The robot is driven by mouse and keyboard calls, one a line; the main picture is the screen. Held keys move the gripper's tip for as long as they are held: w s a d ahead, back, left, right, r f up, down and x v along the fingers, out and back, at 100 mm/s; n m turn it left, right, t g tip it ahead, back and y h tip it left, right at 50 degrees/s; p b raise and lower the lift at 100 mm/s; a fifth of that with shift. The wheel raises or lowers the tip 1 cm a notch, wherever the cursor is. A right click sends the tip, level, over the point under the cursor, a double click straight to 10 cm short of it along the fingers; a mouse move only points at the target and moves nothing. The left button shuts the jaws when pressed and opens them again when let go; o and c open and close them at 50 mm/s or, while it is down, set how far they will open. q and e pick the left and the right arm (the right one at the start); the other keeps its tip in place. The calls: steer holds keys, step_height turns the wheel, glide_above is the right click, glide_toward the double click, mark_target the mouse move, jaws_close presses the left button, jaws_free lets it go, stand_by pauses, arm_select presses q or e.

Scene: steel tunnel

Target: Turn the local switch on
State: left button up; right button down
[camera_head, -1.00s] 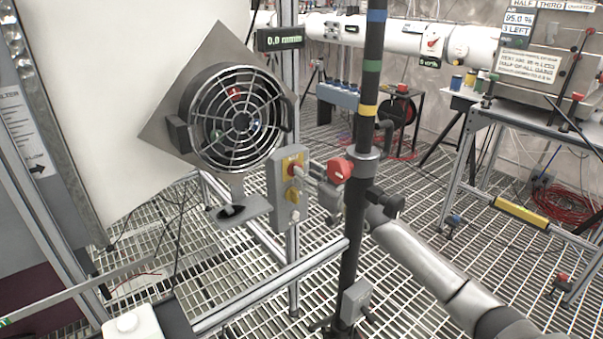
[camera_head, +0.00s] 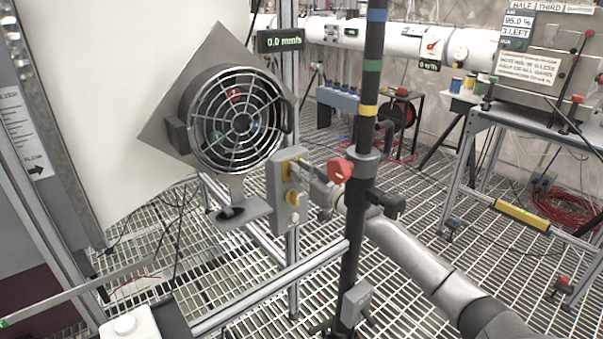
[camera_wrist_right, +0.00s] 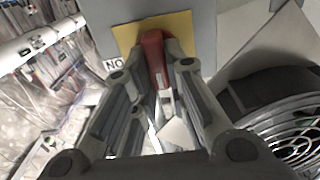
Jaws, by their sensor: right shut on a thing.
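My right gripper (camera_head: 302,172) reaches the upper part of the box from the right. In the wrist view, its fingers (camera_wrist_right: 163,72) are shut on the red handle, one on each side. A label reading "NO" is partly visible beside the plate.
A caged fan (camera_head: 240,122) stands close left of the box. A dark pole (camera_head: 363,143) with coloured bands and a red knob (camera_head: 340,170) stand close to the right arm. A metal rail (camera_head: 270,288) crosses below.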

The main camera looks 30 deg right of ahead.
arm_select(q)
steer(key=shift+w, duration=0.1)
step_height(320, 180, down, 8)
steer(key=s+p, duration=0.2)
steer(key=s, duration=0.1)
steer(key=shift+a+f+p, duration=0.15)
steer(key=shift+a+p, duration=0.05)
steer(key=shift+p, duration=0.1)
arm_select(e)
steer(key=m, duration=0.6)
steer(key=f+m, duration=0.1)
steer(key=m, duration=0.5)
steer(key=d+m, duration=0.1)
steer(key=m, duration=0.5)
steer(key=shift+d+f, duration=0.1)
steer(key=shift+f, duration=0.05)
arm_select(q)
steer(key=shift+w, duration=0.15)
